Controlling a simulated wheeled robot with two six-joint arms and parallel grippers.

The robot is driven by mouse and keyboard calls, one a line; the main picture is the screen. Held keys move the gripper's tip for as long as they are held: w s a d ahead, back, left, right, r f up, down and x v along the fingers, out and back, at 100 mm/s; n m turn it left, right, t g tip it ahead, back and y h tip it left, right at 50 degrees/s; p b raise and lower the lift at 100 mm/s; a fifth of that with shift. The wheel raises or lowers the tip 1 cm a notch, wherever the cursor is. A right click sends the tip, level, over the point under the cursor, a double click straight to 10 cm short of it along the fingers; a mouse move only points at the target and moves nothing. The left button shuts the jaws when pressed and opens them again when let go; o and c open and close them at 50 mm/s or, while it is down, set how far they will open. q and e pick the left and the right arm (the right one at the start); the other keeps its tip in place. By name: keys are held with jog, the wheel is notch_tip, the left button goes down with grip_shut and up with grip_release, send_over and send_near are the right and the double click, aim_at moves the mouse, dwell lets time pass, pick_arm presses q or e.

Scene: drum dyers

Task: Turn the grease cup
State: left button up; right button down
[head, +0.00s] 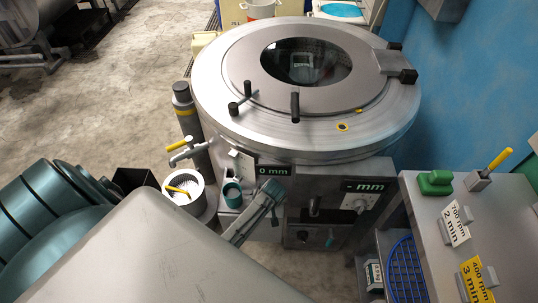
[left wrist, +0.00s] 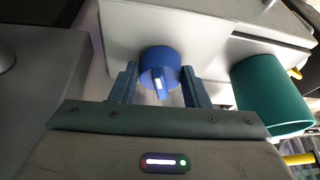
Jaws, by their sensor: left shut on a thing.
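The grease cup (left wrist: 158,64) appears in the left wrist view as a round blue cap with a raised grip bar and a white mark. It sits on the grey front of the machine. My left gripper (left wrist: 159,78) is shut on it, one finger on each side. The white mark points toward the palm. In the head view my left gripper (head: 270,192) is at the machine's front, below the drum rim, and the cap itself cannot be made out there. My right gripper is not in view.
A teal cup (head: 232,193) is close beside the left gripper; it also shows in the left wrist view (left wrist: 272,95). A white bucket (head: 183,205) stands left. A bench (head: 425,215) with a green object (head: 435,183) and rpm signs is right. The round drum lid (head: 305,104) is above.

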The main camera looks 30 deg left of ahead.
pick_arm(q)
jog(key=shift+s+a+r+m+p, duration=0.1)
jog(key=shift+r+m+p, duration=0.05)
jog(key=shift+m+p, duration=0.5)
jog(key=shift+m+t+h, duration=0.3)
jog(key=shift+m, duration=0.15)
jog(key=shift+m+p, duration=0.4)
jog(key=shift+p, duration=0.1)
jog(key=shift+m+h, duration=0.3)
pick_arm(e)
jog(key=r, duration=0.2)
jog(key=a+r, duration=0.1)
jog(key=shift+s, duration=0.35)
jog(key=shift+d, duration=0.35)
pick_arm(q)
jog(key=o, duration=1)
